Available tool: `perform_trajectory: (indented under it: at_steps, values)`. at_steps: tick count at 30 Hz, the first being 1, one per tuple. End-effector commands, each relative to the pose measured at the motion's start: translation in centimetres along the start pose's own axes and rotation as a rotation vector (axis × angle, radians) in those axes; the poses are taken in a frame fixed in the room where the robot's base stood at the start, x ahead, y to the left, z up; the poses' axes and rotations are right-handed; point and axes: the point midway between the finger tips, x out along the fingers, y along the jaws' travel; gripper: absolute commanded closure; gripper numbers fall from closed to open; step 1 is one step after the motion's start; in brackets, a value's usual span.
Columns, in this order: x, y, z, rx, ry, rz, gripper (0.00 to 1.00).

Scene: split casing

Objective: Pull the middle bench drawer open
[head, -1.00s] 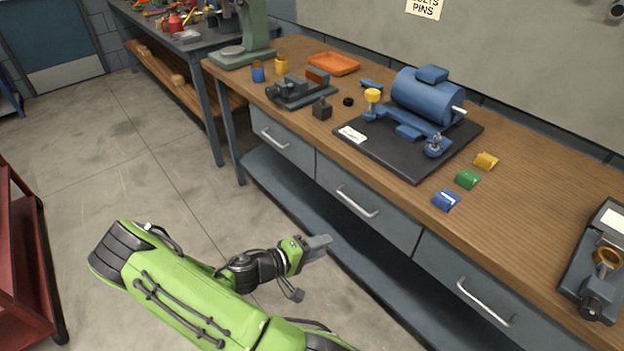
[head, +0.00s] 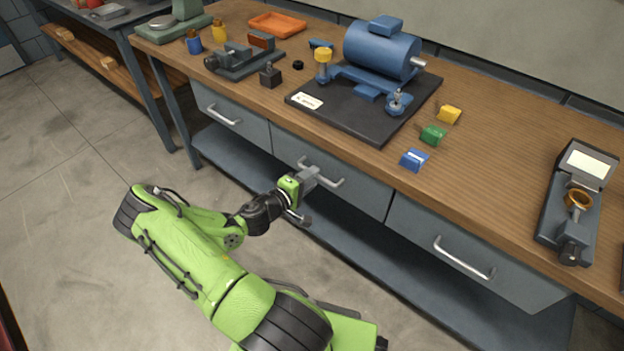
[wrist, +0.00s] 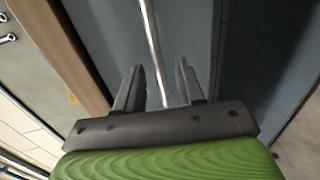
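The middle bench drawer (head: 367,196) is a grey-blue front under the wooden top, and it sits flush and closed. The fingers are not closed on the bar.
The left drawer (head: 232,118) and right drawer (head: 470,255) are closed, each with its own bar handle. A lower shelf (head: 350,240) runs beneath. A blue motor (head: 382,55) on a black plate and small coloured blocks stand on the bench top (head: 500,160).

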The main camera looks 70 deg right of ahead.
Motion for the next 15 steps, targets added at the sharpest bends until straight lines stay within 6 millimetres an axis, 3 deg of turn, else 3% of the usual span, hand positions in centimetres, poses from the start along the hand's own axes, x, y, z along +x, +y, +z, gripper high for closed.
perform_trajectory:
  at_steps: [4, 11, 15]
  values:
    - [1.31, 0.00, -0.03, 0.000, 0.001, 0.001, 0.62]
    - [1.40, 0.06, -0.05, 0.000, 0.002, 0.000, 0.62]
    - [1.37, 0.05, -0.04, 0.000, 0.001, 0.000, 0.82]
